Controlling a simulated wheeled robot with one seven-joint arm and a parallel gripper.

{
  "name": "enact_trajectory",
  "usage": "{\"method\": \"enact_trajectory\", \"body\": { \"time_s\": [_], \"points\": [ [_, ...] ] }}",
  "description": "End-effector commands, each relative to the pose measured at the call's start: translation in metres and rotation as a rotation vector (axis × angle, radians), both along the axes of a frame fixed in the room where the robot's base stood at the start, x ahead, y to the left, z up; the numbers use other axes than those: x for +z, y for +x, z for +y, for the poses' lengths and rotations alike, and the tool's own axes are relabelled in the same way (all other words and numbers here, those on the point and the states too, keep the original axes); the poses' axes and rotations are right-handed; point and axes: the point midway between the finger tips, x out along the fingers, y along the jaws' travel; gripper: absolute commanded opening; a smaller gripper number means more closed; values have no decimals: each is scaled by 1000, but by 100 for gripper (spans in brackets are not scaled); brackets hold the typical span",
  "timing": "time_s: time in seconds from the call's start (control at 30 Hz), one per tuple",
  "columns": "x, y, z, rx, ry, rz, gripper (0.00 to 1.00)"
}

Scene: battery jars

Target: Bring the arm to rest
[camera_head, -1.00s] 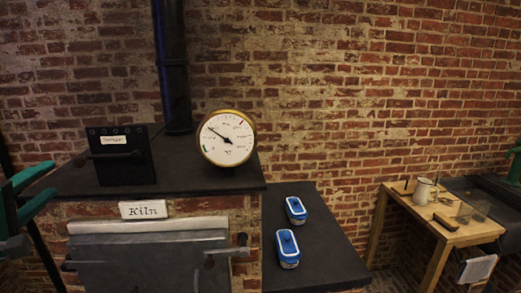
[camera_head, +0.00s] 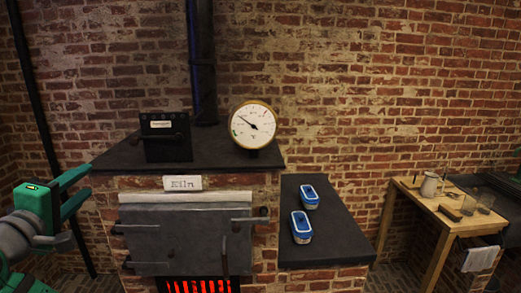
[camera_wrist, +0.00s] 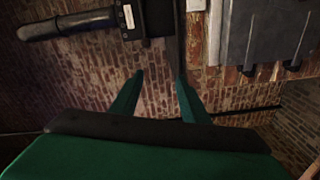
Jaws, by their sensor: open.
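My gripper (camera_wrist: 158,84) is open in the wrist view, with two green fingers spread apart and nothing between them. Beyond the fingers is a brick wall. In the head view my green arm is at the left edge, beside the kiln and apart from it. A green finger-like part extends toward the kiln's left side there. The kiln door (camera_head: 180,245) is grey and shut, with a red glow below it. The wrist view shows the kiln from a turned angle, with the grey door (camera_wrist: 268,32) at the upper right.
A black box (camera_head: 166,140) and a round gauge (camera_head: 253,125) stand on the kiln's top. Two blue-lidded jars, one at the back (camera_head: 310,197) and one in front (camera_head: 301,227), stand on the dark side ledge (camera_head: 340,240). A wooden workbench (camera_head: 445,215) holds tools at the right.

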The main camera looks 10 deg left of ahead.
Motion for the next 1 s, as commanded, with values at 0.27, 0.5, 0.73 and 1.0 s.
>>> {"method": "enact_trajectory", "body": {
  "time_s": [0.27,0.5,0.73,1.0],
  "points": [
    [-48,17,-3,34,29,45,41],
    [-120,42,-21,62,85,116,41],
    [-208,59,-54,85,184,205,41],
    [-301,58,-103,85,323,300,41]
  ]
}}
